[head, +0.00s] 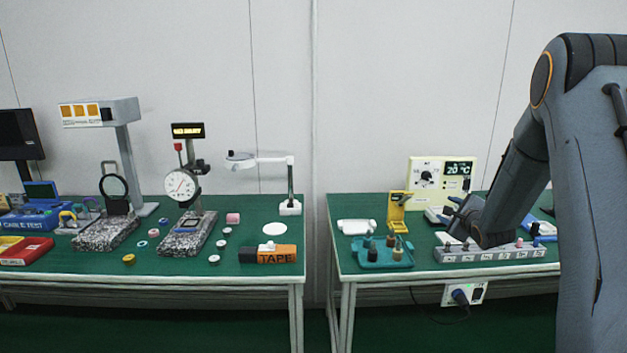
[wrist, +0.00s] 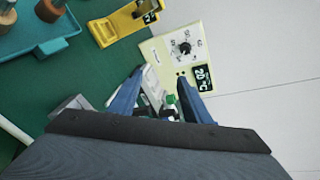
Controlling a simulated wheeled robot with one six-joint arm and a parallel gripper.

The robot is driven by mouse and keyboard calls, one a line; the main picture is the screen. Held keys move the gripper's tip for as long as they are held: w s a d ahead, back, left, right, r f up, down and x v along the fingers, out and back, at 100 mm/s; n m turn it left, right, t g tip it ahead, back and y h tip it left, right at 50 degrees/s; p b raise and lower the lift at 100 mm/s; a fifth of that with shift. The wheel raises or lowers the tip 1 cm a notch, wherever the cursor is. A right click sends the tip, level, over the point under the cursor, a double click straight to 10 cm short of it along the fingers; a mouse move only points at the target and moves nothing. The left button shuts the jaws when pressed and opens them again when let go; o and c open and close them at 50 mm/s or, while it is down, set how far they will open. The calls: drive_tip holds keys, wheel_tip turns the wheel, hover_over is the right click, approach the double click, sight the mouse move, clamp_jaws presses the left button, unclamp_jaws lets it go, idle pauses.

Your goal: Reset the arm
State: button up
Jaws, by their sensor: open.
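My arm comes down over the right-hand green table on the right of the head view. My gripper (wrist: 160,95) shows in the wrist view with its two blue fingers spread apart and nothing between them that I can see held. In the head view my gripper (head: 452,212) is partly hidden by my own wrist, low over the table in front of the cream panel (head: 426,173). That panel also shows ahead of the fingers in the wrist view (wrist: 160,52).
A long grey labelled strip (head: 480,254) lies below my wrist. Left of it are a teal tray (head: 363,261) with several small bottles, a yellow stand (head: 397,213) and a white dish (head: 356,227).

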drive_tip(key=s+a+f+n+g, duration=0.1)
drive_tip(key=s+a+n+g, duration=0.4)
drive_tip(key=s, duration=1)
drive_tip(key=s+a+f+n+g, duration=0.1)
drive_tip(key=s+a+n+g, duration=0.4)
drive_tip(key=s+a+n, duration=0.5)
drive_tip(key=s+a+f+n+g, duration=0.1)
drive_tip(key=s+a+n+g, duration=0.4)
drive_tip(key=s, duration=1.7)
drive_tip(key=a+n, duration=0.3)
drive_tip(key=n, duration=0.1)
drive_tip(key=shift+a+y, duration=0.25)
drive_tip(key=shift+y, duration=0.05)
drive_tip(key=shift+d, duration=0.1)
